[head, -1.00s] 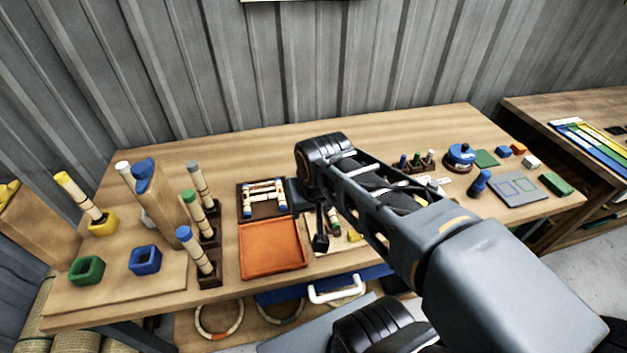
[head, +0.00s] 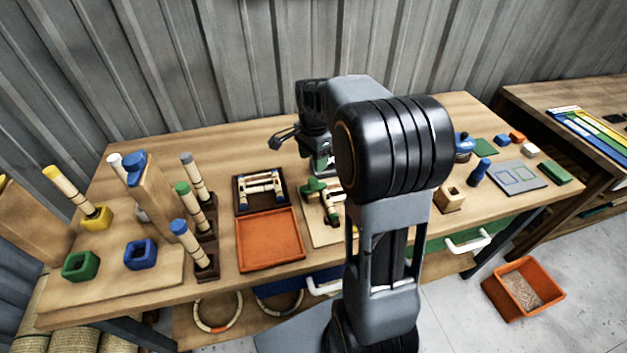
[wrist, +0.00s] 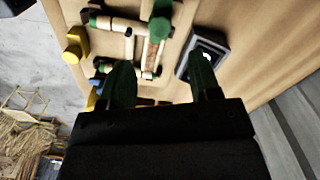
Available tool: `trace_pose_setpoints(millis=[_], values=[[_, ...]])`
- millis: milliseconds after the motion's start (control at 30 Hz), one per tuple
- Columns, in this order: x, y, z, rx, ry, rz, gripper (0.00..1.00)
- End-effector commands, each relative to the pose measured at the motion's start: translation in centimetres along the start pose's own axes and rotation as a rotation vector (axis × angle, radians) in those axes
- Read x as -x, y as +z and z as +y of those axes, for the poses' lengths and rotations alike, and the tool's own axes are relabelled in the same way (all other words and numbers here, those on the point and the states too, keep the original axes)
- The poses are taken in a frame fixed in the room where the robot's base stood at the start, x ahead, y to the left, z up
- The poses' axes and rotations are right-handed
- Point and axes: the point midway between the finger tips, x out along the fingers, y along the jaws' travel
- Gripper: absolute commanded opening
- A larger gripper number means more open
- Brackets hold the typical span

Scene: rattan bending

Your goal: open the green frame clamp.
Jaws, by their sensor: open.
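The green frame clamp (head: 316,187) stands on a pale board right of the orange tray in the head view. In the wrist view its green knob (wrist: 160,28) shows at the upper middle, beside a small rattan frame (wrist: 128,45) with green parts. My gripper (wrist: 160,76) is open, with its two dark fingers apart and nothing seen between them. The fingers point toward the frame and cover part of its near side. I cannot tell whether they touch it. In the head view my arm hides the right side of the board.
A dark holder (wrist: 203,50) is close to the right finger in the wrist view, and a yellow block (wrist: 76,45) is at left. The orange tray (head: 270,240) and upright rattan poles stand left in the head view. A wooden block (head: 449,199) is right of my arm.

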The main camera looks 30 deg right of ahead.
Motion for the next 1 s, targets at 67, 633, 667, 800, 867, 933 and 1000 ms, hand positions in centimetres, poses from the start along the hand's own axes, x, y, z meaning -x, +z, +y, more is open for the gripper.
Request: trace_pose_setpoints(millis=[67,633,667,800,867,933,1000], values=[[-1.7,0.1,0.1,0.001,0.004,-0.002,0.57],[-8.8,0.1,0.0,0.004,-0.001,0.000,0.57],[-8.9,0.1,0.0,0.004,-0.001,0.000,0.57],[-9.1,0.1,0.0,0.004,-0.001,0.000,0.57],[-9.1,0.1,0.0,0.004,-0.001,0.001,0.57],[-9.1,0.1,0.0,0.004,-0.001,0.000,0.57],[-9.1,0.1,0.0,0.004,-0.001,0.000,0.57]])
